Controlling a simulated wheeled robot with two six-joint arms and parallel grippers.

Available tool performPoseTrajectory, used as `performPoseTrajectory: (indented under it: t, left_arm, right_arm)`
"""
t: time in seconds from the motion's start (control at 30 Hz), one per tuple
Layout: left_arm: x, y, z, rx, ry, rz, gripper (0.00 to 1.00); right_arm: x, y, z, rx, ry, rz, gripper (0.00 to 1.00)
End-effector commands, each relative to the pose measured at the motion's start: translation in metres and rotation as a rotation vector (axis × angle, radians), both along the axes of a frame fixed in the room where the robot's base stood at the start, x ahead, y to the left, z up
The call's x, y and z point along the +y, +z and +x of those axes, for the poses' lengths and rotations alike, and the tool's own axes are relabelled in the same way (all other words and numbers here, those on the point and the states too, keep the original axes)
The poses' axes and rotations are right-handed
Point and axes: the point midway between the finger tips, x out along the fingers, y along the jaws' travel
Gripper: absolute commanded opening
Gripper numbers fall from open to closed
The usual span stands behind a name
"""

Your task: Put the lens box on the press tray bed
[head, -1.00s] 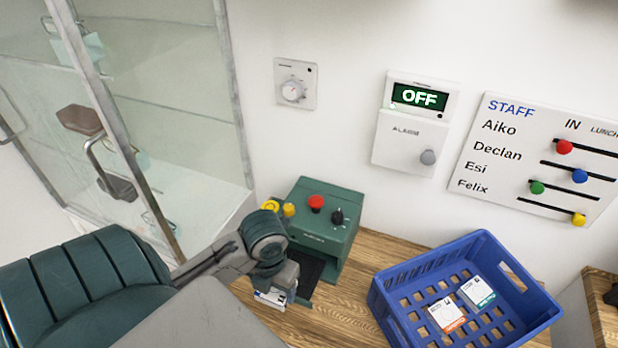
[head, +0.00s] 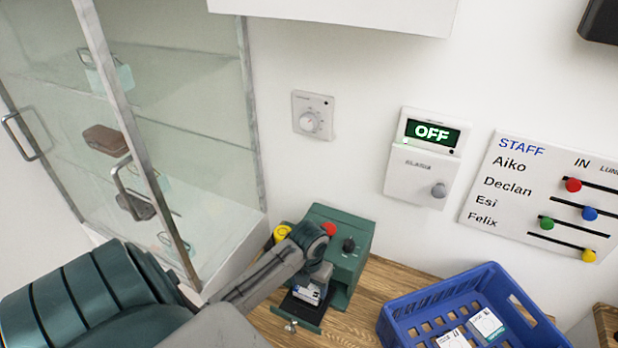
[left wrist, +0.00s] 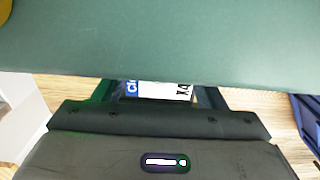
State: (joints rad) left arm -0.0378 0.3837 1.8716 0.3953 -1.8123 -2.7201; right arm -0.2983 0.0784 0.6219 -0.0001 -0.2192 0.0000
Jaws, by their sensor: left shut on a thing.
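The lens box (head: 307,293), white with a blue end and dark print, is held in my left gripper (head: 312,286). The gripper is shut on it, over the dark press tray bed (head: 290,305) at the front of the green press (head: 346,262). I cannot tell whether the box touches the bed. In the left wrist view part of the box's label (left wrist: 160,90) shows between the green press housing (left wrist: 160,40) and my dark gripper body. The rest of the box is hidden there. My right gripper is not in view.
A blue crate (head: 398,325) with two small boxes (head: 487,325) stands to the right on the wooden bench (head: 385,283). The press has a red button (head: 328,229), a black knob (head: 349,245) and a yellow part (head: 282,232). A glass cabinet (head: 190,130) stands at the left.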

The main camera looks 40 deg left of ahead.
Motion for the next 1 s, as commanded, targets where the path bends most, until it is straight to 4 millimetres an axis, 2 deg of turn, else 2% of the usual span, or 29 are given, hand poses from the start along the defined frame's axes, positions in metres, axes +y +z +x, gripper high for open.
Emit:
performPoseTrajectory:
  t: [0.17,0.73,0.77,0.83,1.0]
  left_arm:
    - [0.0,-0.001,0.0,0.0,0.0,0.0,0.42]
    - [0.0,-0.012,0.0,0.0,0.0,0.001,0.42]
    - [0.0,-0.013,0.0,0.0,0.0,0.001,0.7]
    - [0.0,-0.013,0.0,0.0,0.0,0.001,0.84]
    - [0.0,-0.013,0.0,0.0,0.0,0.001,0.86]
  right_arm:
    - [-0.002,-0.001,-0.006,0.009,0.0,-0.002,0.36]
    - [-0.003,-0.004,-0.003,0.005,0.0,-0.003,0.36]
    - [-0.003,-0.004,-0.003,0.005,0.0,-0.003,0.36]
    - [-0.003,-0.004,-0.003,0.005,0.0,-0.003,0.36]
    - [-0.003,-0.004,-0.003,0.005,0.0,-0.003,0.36]
